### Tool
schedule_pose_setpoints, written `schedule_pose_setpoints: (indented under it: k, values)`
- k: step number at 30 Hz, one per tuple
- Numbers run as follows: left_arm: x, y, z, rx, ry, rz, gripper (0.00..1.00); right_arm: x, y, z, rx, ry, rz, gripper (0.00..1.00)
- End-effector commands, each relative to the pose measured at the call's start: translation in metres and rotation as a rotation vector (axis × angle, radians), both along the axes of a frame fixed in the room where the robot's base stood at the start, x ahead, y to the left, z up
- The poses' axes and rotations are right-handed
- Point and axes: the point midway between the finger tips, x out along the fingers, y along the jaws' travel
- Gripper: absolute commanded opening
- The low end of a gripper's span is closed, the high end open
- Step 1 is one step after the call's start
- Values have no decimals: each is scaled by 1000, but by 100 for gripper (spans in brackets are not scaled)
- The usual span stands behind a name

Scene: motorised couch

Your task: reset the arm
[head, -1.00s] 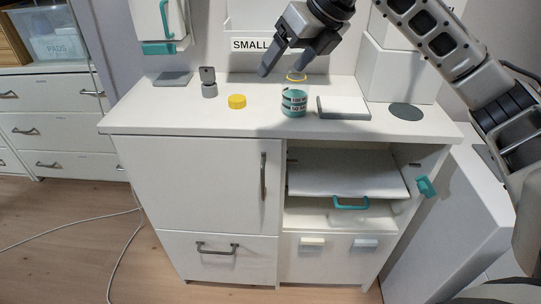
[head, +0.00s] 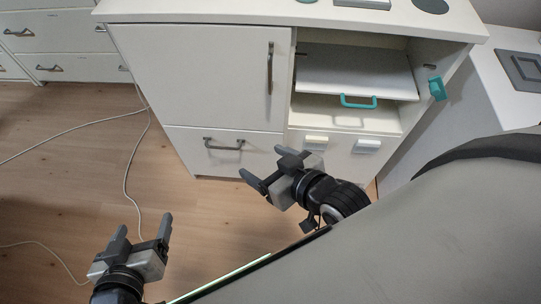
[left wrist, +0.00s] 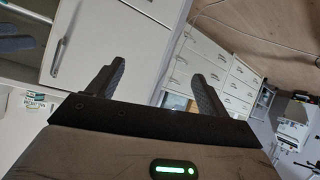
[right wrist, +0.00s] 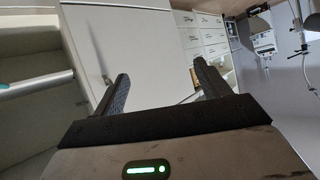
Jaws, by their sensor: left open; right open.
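My left gripper (head: 142,236) is at the lower left of the head view, above the wooden floor, open and empty. Its spread fingers also show in the left wrist view (left wrist: 155,88), with nothing between them. My right gripper (head: 262,168) is near the middle of the head view, in front of the cabinet's lower part, open and empty. Its spread fingers show in the right wrist view (right wrist: 160,88), also with nothing between them. I cannot tell the exact gap between the right gripper and the cabinet front.
The white cabinet (head: 200,85) stands ahead, its right compartment open with a teal-handled shelf (head: 358,102) inside. Another teal handle (head: 437,88) is at its right. White drawers (head: 60,40) stand at the left. Cables (head: 75,138) lie on the floor (head: 60,185), which is otherwise clear at left.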

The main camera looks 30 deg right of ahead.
Motion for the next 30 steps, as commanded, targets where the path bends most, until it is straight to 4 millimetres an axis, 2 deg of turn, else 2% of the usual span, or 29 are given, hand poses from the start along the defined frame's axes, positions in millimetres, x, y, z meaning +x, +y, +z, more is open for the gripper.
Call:
schedule_pose_setpoints:
  k: [1, 3, 10, 17, 21, 30]
  values:
    - [0, 0, 0, 0, 0, 0, 79, -10, 1, -7, 19, 45, -8, 75]
    - [0, 0, 0, 0, -1, 0, 79, -15, 2, -11, 30, 74, -11, 75]
    - [0, 0, 0, 0, -1, 0, 79, -16, 2, -12, 30, 79, -10, 75]
    - [-1, 3, 24, 31, 5, -2, 79, -17, -1, 5, -11, 92, -4, 75]
    - [-1, 5, 10, 53, 17, -7, 79, -17, -3, -2, -25, 96, -1, 75]
    - [1, 4, 10, 52, 14, -9, 79, -17, -2, -3, -24, 97, -2, 75]
